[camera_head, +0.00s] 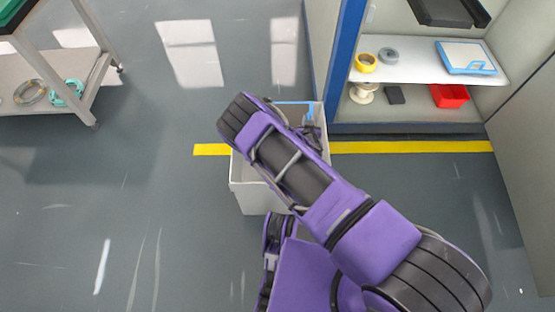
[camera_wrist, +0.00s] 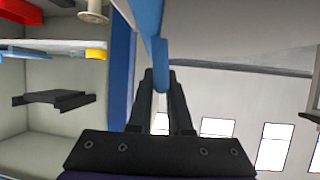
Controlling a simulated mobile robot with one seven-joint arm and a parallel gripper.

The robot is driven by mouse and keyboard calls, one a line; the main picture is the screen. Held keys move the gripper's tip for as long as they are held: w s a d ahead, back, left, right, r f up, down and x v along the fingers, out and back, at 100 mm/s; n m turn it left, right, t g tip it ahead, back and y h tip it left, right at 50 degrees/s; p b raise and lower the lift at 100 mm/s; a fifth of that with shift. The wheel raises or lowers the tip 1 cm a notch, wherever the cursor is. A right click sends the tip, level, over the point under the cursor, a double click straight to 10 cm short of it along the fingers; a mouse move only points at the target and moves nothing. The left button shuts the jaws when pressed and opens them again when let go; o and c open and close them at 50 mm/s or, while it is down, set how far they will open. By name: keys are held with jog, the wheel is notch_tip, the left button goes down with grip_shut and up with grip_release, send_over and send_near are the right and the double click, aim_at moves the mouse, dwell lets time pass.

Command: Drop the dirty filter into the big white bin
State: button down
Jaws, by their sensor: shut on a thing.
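The big white bin (camera_head: 252,198) stands on the floor, partly covered by my arm. My gripper (camera_head: 311,128) is at the bin's right side, over its opening as the head view shows it. In the wrist view my gripper (camera_wrist: 161,85) is shut on a blue part of the filter (camera_wrist: 160,62), seen edge-on. In the head view a thin blue edge of the filter (camera_head: 296,102) shows by the bin's far rim. Most of the filter is hidden, and I cannot tell how far it reaches into the bin.
A blue post (camera_head: 346,60) and a shelf unit (camera_head: 420,73) stand to the right of the bin. A blue-framed white panel (camera_head: 466,56) and a red tray (camera_head: 449,96) are on it. A table (camera_head: 85,75) is at the upper left. The floor left of the bin is clear.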

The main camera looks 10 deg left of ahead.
jog(key=c, duration=0.8)
grip_release()
jog(key=shift+o, duration=0.2)
jog(key=p+v, duration=0.3)
jog(key=v, duration=1.4)
jog(key=shift+s, duration=0.2)
